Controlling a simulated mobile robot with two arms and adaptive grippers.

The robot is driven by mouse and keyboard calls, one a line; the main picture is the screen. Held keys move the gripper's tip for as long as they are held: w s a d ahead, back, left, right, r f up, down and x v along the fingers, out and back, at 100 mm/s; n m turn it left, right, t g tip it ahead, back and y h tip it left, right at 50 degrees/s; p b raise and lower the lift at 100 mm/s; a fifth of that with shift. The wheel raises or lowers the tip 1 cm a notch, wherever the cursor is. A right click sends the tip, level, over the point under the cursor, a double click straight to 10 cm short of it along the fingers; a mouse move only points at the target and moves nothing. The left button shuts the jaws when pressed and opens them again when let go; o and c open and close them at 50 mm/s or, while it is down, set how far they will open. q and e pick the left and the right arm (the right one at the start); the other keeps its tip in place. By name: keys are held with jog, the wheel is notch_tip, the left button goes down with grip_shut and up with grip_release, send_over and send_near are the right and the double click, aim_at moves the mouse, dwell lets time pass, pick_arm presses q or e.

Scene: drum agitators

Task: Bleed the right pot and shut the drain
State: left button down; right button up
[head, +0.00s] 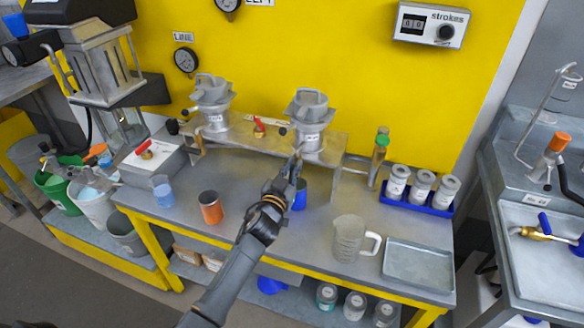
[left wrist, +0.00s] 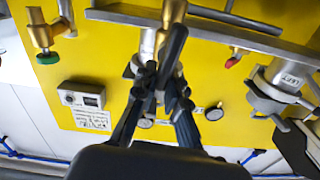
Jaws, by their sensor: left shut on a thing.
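The right pot (head: 308,115) is a grey metal vessel standing on the raised metal shelf, and the left pot (head: 212,103) stands beside it. My left gripper (head: 297,165) reaches up to the shelf's front edge just below the right pot. A blue cup (head: 300,196) stands below, partly behind the gripper. My right gripper is not in view.
An orange cup (head: 210,208), a glass of blue liquid (head: 162,190), a clear jug (head: 348,238) and an empty metal tray (head: 418,265) stand on the bench. White jars sit in a blue rack (head: 417,198). A red-handled valve (head: 259,128) is between the pots.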

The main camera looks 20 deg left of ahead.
pick_arm(q)
jog(key=shift+d+f+m+b, duration=0.4)
jog(key=shift+f+m+b, duration=0.15)
jog(key=shift+m, duration=2.2)
jog(key=shift+d+f+m+b, duration=0.45)
jog(key=shift+m+b, duration=0.2)
jog(key=shift+m, duration=2.05)
jog(key=shift+d+f+m+b, duration=0.45)
jog(key=shift+m+b, duration=0.15)
jog(key=shift+m, duration=2.15)
jog(key=c, duration=1.4)
grip_release()
jog(key=s, duration=1.2)
jog(key=shift+a, duration=0.25)
